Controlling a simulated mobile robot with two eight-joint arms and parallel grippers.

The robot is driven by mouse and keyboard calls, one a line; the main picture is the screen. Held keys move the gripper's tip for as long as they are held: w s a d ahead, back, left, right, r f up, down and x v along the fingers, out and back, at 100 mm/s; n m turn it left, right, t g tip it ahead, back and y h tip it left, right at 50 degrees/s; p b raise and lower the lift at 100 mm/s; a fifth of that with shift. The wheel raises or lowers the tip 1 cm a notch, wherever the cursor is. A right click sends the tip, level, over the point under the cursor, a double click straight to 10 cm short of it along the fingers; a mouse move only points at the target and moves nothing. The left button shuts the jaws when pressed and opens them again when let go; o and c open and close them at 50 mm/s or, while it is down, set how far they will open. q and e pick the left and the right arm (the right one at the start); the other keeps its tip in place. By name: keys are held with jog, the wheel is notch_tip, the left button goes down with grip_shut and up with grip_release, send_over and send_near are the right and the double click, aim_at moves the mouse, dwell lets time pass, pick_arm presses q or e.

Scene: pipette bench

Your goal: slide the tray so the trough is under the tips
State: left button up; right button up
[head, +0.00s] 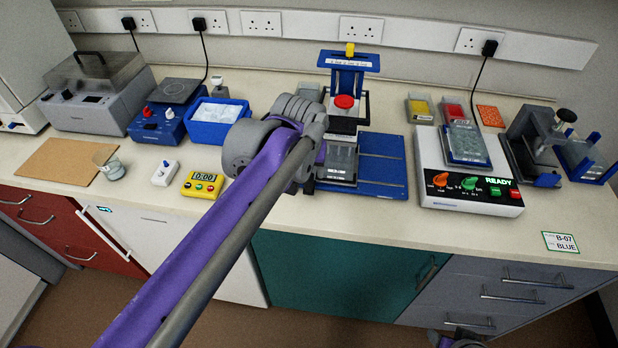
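The pipette station has a blue base plate (382,178) with rails, a blue top bracket (349,62) with a yellow knob and a red button (344,102). A grey tray (341,162) sits on the left part of the base, in front of the dark column. I cannot make out the trough or the tips from here. My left arm (240,205) crosses from the lower left, and its wrist (314,126) is at the left side of the station, close to the tray. It hides the gripper's fingers and the tray's left edge.
A white READY device (470,187) stands right of the station, with a grey clamp stand (533,140) beyond. Left are a timer (203,184), a blue ice bin (217,128) and a glass beaker (112,168). Bare bench lies in front of the station.

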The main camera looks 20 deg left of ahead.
aim_at(309, 177)
pick_arm(q)
jog(key=x, duration=0.5)
jog(key=shift+w+f, duration=0.15)
jog(key=shift+f, duration=0.25)
grip_shut()
dwell(1.0)
